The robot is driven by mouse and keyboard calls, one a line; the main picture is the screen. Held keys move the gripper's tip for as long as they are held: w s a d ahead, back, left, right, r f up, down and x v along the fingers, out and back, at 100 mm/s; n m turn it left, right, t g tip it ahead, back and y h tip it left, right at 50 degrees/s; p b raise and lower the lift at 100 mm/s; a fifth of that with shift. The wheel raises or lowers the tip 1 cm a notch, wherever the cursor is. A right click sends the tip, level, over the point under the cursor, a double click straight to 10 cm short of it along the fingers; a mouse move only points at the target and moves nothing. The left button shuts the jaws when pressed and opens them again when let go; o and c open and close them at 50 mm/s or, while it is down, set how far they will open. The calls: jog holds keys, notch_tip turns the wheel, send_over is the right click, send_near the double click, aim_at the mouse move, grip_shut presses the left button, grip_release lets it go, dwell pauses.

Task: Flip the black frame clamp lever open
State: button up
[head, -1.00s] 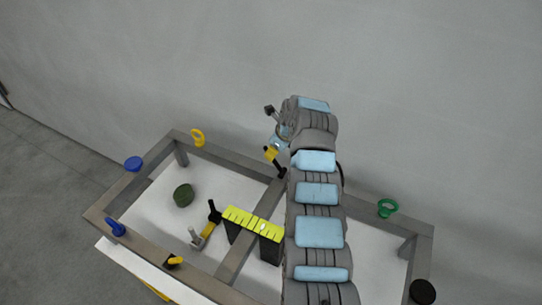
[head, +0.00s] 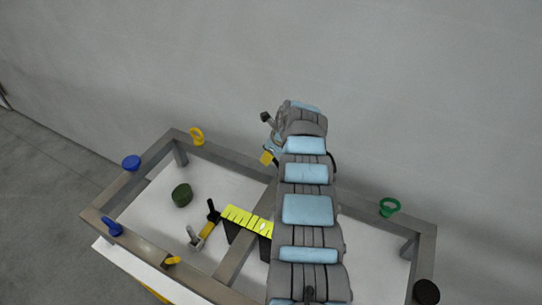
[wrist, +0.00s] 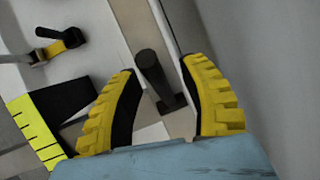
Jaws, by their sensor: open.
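The black frame clamp lever (wrist: 150,72) stands out from the frame in the wrist view, with a wider black foot (wrist: 172,103) at its lower end. My gripper (wrist: 158,68) is open, with one yellow ribbed finger on each side of the lever. A gap shows on both sides, and I see no contact. In the head view only a bit of my yellow gripper (head: 267,158) shows beside my arm, above the far frame rail. The lever is hidden behind my arm there.
A yellow-black block (head: 246,222) sits on the frame's crossbar, also in the wrist view (wrist: 42,125). A clamp with a black handle (head: 205,228) lies left of it. A wall stands behind.

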grip_shut()
